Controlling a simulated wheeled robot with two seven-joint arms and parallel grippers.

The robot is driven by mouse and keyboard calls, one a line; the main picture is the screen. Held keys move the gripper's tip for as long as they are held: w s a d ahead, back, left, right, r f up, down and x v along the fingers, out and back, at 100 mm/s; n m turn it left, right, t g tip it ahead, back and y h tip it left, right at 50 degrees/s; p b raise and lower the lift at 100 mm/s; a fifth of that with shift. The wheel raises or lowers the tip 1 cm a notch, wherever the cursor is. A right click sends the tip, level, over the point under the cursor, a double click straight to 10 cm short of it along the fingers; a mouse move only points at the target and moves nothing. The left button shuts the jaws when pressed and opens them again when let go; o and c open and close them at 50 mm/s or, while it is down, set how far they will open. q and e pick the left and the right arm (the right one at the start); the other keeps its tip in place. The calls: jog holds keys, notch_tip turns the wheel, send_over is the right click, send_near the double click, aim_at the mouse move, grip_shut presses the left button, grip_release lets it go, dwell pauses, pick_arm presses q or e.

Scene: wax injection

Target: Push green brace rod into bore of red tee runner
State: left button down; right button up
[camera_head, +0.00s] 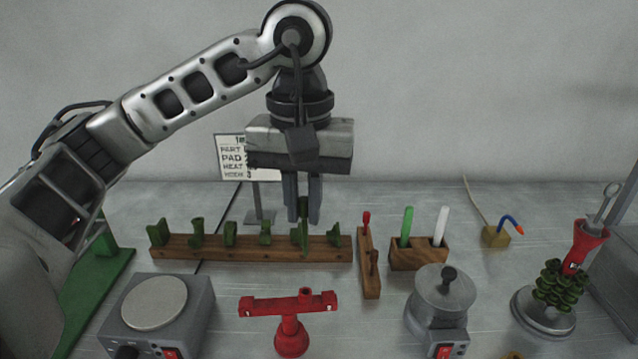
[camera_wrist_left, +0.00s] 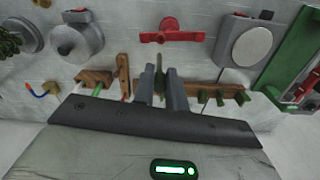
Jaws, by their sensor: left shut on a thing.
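The red tee runner (camera_head: 290,307) stands upright on a round red base at the front middle, with a crossbar and a short raised socket on it. It also shows in the left wrist view (camera_wrist_left: 171,33). My left gripper (camera_head: 302,207) points down over the right part of the wooden rack. It is shut on a slim dark green part (camera_head: 303,236), whose lower end is at the rack; I cannot tell whether it is clear of its slot. A bright green rod (camera_head: 407,222) stands upright in a small wooden block, apart from the gripper. My right gripper is not in view.
The wooden rack (camera_head: 220,254) holds several dark green parts. A hotplate (camera_head: 155,303) is at front left and a lidded pot (camera_head: 440,305) at front right. A small wooden stand (camera_head: 370,280) with a red-handled tool lies between rack and block.

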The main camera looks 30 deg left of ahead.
pick_arm(q)
jog(key=shift+s, duration=0.35)
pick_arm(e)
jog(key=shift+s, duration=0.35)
